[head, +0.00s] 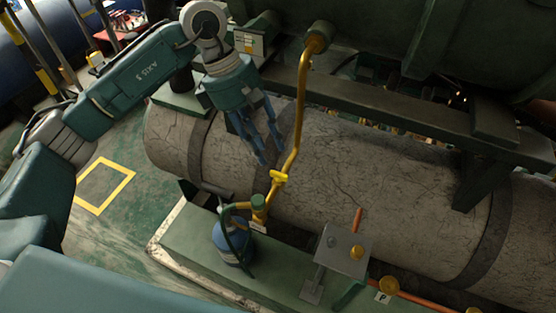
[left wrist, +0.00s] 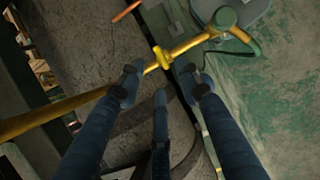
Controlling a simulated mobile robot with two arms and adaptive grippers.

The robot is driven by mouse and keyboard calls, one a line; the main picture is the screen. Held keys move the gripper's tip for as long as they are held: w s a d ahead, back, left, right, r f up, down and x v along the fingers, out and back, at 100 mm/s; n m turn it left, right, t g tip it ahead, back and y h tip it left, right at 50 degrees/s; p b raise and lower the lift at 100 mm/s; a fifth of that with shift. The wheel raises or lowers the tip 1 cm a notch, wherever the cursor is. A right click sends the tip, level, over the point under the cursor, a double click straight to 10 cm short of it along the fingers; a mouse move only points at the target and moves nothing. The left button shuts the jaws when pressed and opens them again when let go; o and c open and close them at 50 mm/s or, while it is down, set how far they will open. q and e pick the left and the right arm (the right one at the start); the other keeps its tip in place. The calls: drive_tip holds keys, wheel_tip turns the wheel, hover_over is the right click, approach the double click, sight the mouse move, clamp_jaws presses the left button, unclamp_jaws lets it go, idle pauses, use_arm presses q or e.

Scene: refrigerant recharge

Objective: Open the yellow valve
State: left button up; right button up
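The yellow valve (head: 279,178) is a small yellow handle on the thin yellow pipe (head: 300,110), low on the pipe, in front of the large grey cylinder. It also shows in the left wrist view (left wrist: 161,58). My left gripper (head: 271,152) has blue fingers pointing down, a little above and left of the valve in the head view. In the left wrist view the fingers (left wrist: 162,86) are spread apart with nothing between them, and the valve shows just beyond their tips. I see no contact with the valve. My right gripper is not in view.
A blue bottle (head: 231,243) with a green hose stands below the valve on a green base. A grey metal box (head: 342,252) with a yellow knob stands to the right. The large grey cracked cylinder (head: 380,190) lies behind. Open green floor (head: 118,245) is at the left.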

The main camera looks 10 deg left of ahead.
sight(280, 173)
use_arm(q)
drive_tip(key=p+x, duration=0.1)
drive_tip(key=x, duration=0.4)
drive_tip(key=shift+p, duration=0.35)
drive_tip(key=x, duration=0.2)
drive_tip(key=shift+w+d+f+p, duration=0.1)
drive_tip(key=shift+d+f+p, duration=0.05)
drive_tip(key=shift+f+p, duration=0.15)
drive_tip(key=shift+c, duration=0.8)
clamp_jaws()
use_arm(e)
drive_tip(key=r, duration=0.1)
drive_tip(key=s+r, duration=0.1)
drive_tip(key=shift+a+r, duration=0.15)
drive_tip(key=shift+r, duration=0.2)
